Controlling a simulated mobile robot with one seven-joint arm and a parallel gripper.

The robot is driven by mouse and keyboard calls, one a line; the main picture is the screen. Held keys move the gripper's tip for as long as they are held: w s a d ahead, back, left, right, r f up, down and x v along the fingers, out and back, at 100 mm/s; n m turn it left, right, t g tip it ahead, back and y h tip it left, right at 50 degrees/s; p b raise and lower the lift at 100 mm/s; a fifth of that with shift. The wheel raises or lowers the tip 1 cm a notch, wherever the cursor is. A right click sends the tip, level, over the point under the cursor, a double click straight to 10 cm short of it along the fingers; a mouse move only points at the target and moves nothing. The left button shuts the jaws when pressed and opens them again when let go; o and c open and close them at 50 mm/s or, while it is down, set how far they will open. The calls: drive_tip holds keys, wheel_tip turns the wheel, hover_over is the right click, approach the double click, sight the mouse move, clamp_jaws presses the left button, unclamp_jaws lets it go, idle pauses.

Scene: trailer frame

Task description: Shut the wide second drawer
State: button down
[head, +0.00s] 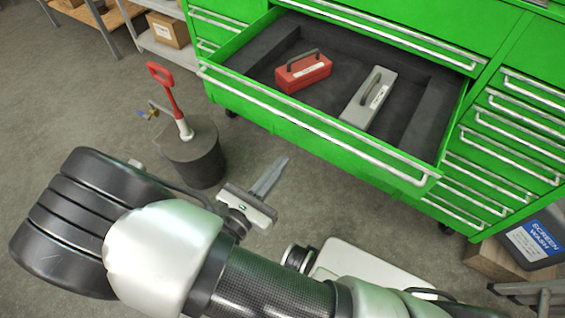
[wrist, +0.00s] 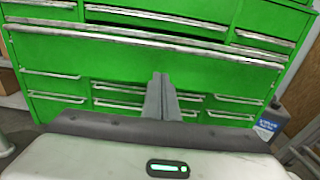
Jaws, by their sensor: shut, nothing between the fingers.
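The wide drawer (head: 300,124) of the green tool cabinet stands pulled far out in the head view. It holds a red toolbox (head: 303,72) and a grey toolbox (head: 368,99) on a dark lining. A long silver handle bar runs along its front. In the wrist view the drawer front (wrist: 150,55) spans the picture ahead of my fingers. My gripper (head: 274,168) is shut and empty, below and in front of the drawer's left half in the head view. It also shows in the wrist view (wrist: 160,80). A gap to the drawer front seems to show in the head view.
A dark cylinder with a red-handled pump (head: 190,155) stands on the floor left of my gripper. A blue-labelled jug (head: 537,240) sits on a wooden block at the right. Shelves with cardboard boxes (head: 168,30) stand at the upper left. Other cabinet drawers (head: 515,125) look shut.

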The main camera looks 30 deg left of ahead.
approach(303, 136)
drive_tip(key=w+d+r, duration=0.2)
drive_tip(key=w+r, duration=0.3)
drive_tip(key=w, duration=0.1)
drive_tip(key=shift+w+d+f+b, duration=0.1)
drive_tip(key=shift+w+f+b, duration=0.1)
drive_tip(key=shift+b, duration=0.1)
drive_tip(key=shift+w, duration=0.1)
